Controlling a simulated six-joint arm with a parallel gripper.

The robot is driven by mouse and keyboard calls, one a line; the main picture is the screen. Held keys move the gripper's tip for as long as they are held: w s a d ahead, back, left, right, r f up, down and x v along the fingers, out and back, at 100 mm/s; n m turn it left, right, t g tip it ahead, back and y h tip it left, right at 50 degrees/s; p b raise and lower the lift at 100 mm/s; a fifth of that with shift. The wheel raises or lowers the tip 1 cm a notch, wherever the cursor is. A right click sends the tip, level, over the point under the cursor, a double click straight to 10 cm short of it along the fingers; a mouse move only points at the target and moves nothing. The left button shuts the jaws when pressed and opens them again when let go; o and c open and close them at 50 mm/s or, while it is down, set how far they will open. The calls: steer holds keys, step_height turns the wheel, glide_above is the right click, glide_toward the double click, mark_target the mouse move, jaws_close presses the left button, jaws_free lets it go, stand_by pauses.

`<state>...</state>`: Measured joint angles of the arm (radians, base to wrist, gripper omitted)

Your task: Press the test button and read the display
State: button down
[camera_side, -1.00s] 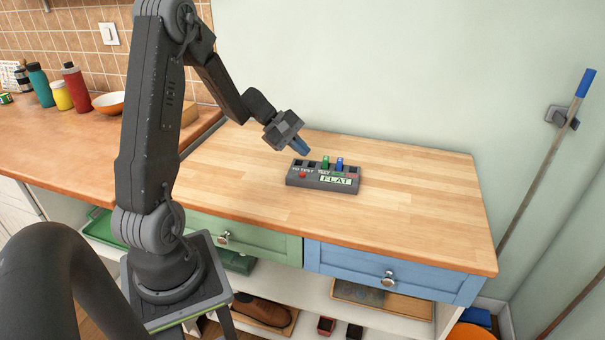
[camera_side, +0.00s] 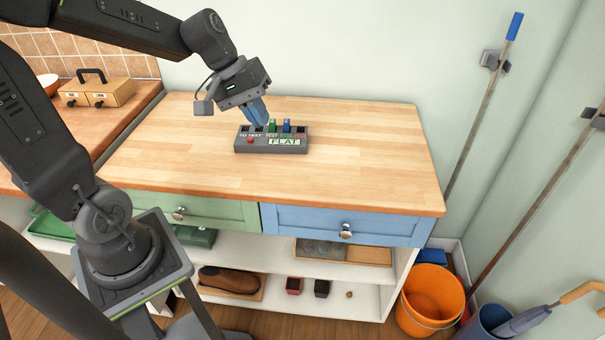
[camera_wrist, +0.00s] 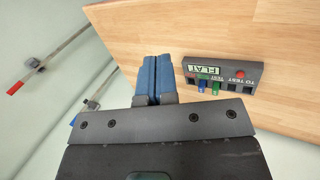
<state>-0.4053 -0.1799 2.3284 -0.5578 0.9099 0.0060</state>
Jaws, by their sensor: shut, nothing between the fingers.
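A dark grey tester (camera_side: 243,148) sits on the wooden worktop, with a row of slots at its back. Its red button (camera_side: 250,141) is at the front left and is uncovered. Its pale display (camera_side: 285,142) reads FLAT. A green battery (camera_side: 272,126) and a blue battery (camera_side: 287,126) stand in slots; the slots at the left look empty. My gripper (camera_side: 260,121) is shut and empty, its blue fingers pointing down at the tester's back edge. I cannot tell whether they touch it. In the wrist view the fingers (camera_wrist: 154,60) are together, apart from the tester (camera_wrist: 246,88).
The worktop (camera_side: 360,150) is clear around the tester. The wall is close behind it. A beige box with a handle (camera_side: 96,92) stands on the left counter. An orange bucket (camera_side: 430,300) is on the floor at right.

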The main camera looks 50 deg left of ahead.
steer(key=s+d+r+m+t+y, duration=0.1)
steer(key=s+d+m+y, duration=0.1)
steer(key=s+d+m, duration=0.1)
steer(key=s+d+r+m+t+y, duration=0.1)
steer(key=s+d+r+m, duration=0.1)
steer(key=s+m, duration=0.3)
steer(key=s+d, duration=0.1)
steer(key=s, duration=0.2)
steer(key=shift+r+y, duration=0.3)
steer(key=shift+y, duration=0.1)
